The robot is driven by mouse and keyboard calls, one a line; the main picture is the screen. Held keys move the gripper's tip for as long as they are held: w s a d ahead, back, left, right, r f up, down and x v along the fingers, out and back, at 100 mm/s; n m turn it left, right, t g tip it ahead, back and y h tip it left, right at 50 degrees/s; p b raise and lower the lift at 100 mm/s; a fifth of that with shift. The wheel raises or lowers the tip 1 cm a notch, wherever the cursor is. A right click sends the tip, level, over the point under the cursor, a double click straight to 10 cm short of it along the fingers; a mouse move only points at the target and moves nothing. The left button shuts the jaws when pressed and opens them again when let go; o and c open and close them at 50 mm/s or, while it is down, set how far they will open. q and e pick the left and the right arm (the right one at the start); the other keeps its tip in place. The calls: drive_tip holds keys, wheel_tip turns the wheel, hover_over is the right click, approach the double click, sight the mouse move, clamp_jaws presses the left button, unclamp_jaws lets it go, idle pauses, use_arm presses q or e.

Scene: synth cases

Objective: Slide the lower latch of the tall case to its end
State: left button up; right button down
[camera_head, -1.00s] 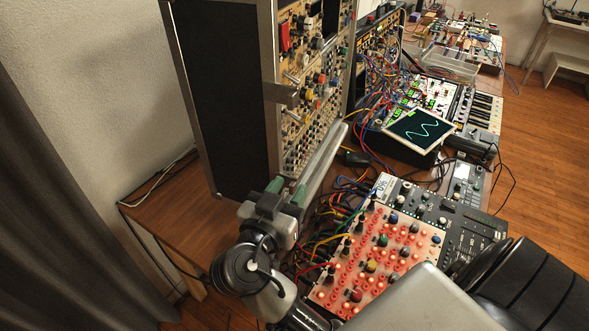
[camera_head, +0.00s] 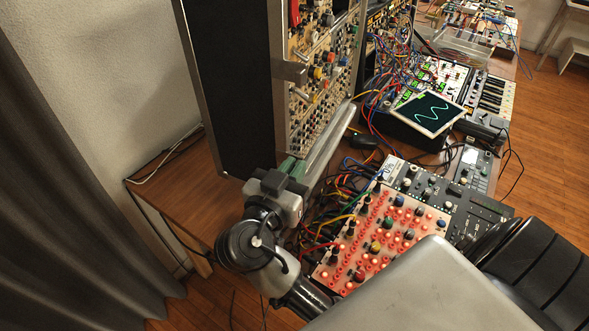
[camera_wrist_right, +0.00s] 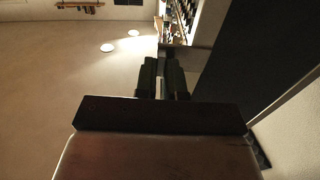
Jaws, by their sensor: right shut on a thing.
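The tall case (camera_head: 232,90) stands upright at the left end of the table, with a black side and a metal-edged front full of knobs. Its upper latch (camera_head: 290,72) is a grey metal block on the front edge. My right gripper (camera_head: 290,167) is at the lower front corner of the case, shut on the lower latch, which its fingers and body mostly hide. In the right wrist view the dark fingers (camera_wrist_right: 161,77) are close together against the case edge, with the dark case side (camera_wrist_right: 245,60) to their right. My left gripper is not in view.
A red-lit knob panel (camera_head: 385,235) and a dark mixer (camera_head: 450,205) lie right of the gripper. Cables (camera_head: 345,190) run close beside it. A screen with a wave (camera_head: 431,113) stands behind. A curtain (camera_head: 70,200) hangs at left.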

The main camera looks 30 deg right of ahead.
drive_tip(key=shift+w+a+b, duration=0.35)
drive_tip(key=shift+w+b, duration=0.05)
drive_tip(key=shift+w, duration=0.2)
drive_tip(key=shift+w+a+b, duration=0.3)
drive_tip(key=shift+w+b, duration=0.05)
drive_tip(key=shift+w, duration=0.2)
drive_tip(key=shift+s+d+r, duration=0.1)
drive_tip(key=c, duration=1.2)
unclamp_jaws()
drive_tip(key=shift+w, duration=0.2)
drive_tip(key=shift+s, duration=0.1)
